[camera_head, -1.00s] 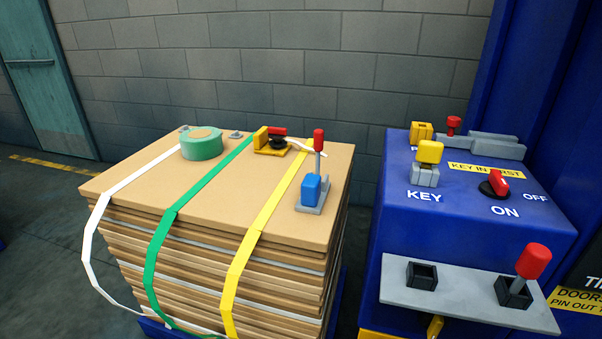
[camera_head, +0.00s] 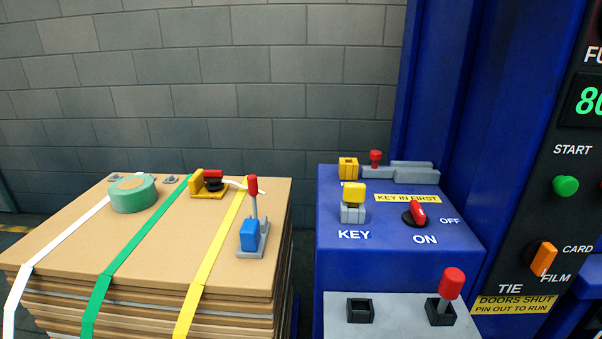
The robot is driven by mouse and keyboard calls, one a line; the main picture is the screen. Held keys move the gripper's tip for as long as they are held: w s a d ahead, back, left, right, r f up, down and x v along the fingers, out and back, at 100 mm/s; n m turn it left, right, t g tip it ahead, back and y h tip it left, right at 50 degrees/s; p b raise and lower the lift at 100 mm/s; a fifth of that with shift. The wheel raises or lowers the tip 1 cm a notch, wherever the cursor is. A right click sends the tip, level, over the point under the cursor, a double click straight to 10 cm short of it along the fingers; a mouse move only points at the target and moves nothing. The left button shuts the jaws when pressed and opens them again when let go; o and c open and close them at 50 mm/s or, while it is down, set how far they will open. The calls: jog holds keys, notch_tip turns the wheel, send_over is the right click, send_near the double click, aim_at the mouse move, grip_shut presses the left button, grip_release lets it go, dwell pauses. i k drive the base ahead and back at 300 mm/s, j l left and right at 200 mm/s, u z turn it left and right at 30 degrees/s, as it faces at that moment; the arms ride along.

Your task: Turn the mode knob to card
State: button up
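The mode knob (camera_head: 543,258) is an orange bar on a dark round base. It is on the dark control panel at the right of the head view. The labels CARD (camera_head: 577,249) and FILM (camera_head: 555,278) stand to its right, CARD above FILM. The knob's bar is tilted, its upper end leaning right towards CARD; I cannot tell for sure which label it is set to. My gripper is not in view.
A green START button (camera_head: 565,185) is above the knob. A blue box (camera_head: 388,262) carries a yellow key and a red ON/OFF switch (camera_head: 418,213). A red-topped pin (camera_head: 451,284) stands on the grey shelf (camera_head: 393,324). A strapped cardboard stack (camera_head: 140,245) is at left.

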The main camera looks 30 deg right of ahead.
aim_at(539, 254)
jog(key=z, duration=1.2)
